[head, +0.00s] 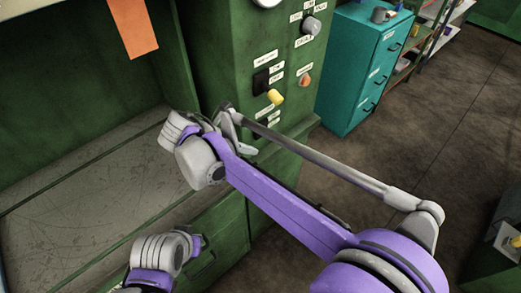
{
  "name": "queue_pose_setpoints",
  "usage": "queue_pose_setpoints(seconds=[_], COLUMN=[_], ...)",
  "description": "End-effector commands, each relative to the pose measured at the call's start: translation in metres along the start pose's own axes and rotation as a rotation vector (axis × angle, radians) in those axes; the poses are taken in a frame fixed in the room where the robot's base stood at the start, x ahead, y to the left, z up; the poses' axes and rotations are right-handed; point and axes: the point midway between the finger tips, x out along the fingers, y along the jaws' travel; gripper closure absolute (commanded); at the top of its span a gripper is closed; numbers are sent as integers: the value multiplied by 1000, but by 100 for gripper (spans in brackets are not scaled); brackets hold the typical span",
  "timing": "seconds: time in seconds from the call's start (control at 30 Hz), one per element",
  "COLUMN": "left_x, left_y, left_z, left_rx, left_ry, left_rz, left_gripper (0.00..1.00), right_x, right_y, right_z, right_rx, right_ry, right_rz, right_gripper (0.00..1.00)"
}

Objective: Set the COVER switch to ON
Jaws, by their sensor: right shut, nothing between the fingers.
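A green control panel (235,50) carries several switches with small white labels too blurred to read, so I cannot tell for certain which is the COVER switch. A black switch (261,82) has two small labels to its right. Just below it a yellow sleeve-like lever (276,97) sticks out of the panel, also beside labels. My right gripper (229,108) is shut and empty, in front of the panel, left of and below the yellow lever in the picture. Whether it touches the panel is unclear. My left gripper's fingers are not visible; only a left arm part shows at the bottom.
A grey knob (311,26) and an orange button (304,81) sit to the upper right on the panel. A worn grey worktop (75,215) lies to the left, under a hanging orange sheet (132,25). A teal drawer cabinet (352,70) stands right; brown floor is open beyond.

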Motion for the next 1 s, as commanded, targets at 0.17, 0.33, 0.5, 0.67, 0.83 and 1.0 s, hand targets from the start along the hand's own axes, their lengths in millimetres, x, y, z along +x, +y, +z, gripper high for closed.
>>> queue_pose_setpoints(seconds=[0.17,0.33,0.5,0.67,0.83,1.0], left_x=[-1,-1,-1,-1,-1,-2], left_y=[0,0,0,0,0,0], left_z=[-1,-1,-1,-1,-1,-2], left_rx=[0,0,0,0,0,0], left_ry=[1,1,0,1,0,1], left_rz=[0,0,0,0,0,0], left_gripper=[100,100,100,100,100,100], right_x=[-29,-41,-42,-42,-42,-33], right_y=[5,6,6,6,6,-5], right_z=[-1,-2,-2,-2,-2,5], right_rx=[-1,0,1,1,0,60], right_ry=[1,1,1,1,1,24], right_rz=[1,-1,-1,-1,-1,-2], right_gripper=[100,100,100,100,100,100])
